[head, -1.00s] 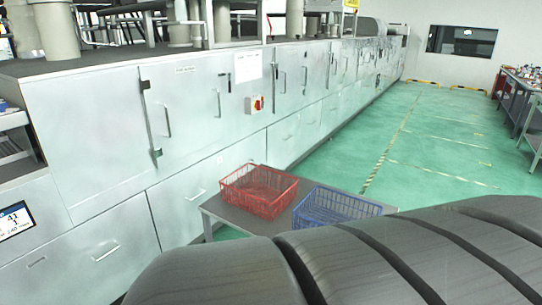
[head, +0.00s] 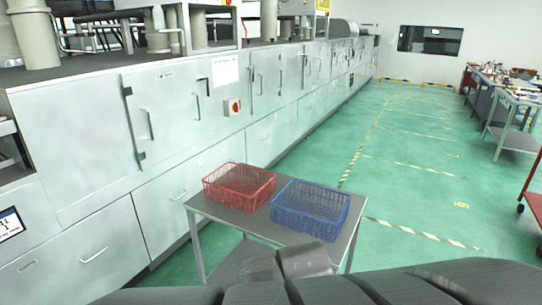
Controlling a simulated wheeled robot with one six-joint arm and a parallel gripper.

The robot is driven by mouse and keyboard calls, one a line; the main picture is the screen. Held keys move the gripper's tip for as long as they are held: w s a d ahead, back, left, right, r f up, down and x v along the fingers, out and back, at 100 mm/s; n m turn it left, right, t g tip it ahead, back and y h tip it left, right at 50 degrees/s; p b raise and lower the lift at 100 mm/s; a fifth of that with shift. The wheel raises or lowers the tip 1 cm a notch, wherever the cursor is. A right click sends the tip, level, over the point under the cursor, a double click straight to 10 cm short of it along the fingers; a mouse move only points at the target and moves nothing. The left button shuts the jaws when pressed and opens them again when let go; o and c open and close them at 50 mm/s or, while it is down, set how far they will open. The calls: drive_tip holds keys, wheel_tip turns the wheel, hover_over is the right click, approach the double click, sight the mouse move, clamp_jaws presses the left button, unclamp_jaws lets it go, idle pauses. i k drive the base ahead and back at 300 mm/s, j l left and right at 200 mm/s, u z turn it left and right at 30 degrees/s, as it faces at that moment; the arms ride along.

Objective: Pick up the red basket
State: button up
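The red basket (head: 238,186) is an open wire-like basket standing upright on the left part of a small grey table (head: 215,210). It looks empty, and nothing touches it. A blue basket (head: 311,209) of the same kind stands just to its right on the same table. My gripper's fingers do not show. Dark and grey parts of my own arm fill the bottom of the view, in front of the table's near edge and below the baskets.
A long row of grey metal cabinets (head: 180,130) runs along the left, close behind the table. Green floor (head: 410,170) with striped tape lines is clear to the right. Workbenches (head: 510,120) and a red cart (head: 533,195) stand at the far right.

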sight(239, 186)
drive_tip(key=i+j+u, duration=0.25)
drive_tip(key=i, duration=0.2)
drive_tip(key=i+j+u, duration=0.2)
drive_tip(key=i, duration=0.3)
drive_tip(key=i+j+u, duration=0.25)
drive_tip(key=i, duration=0.3)
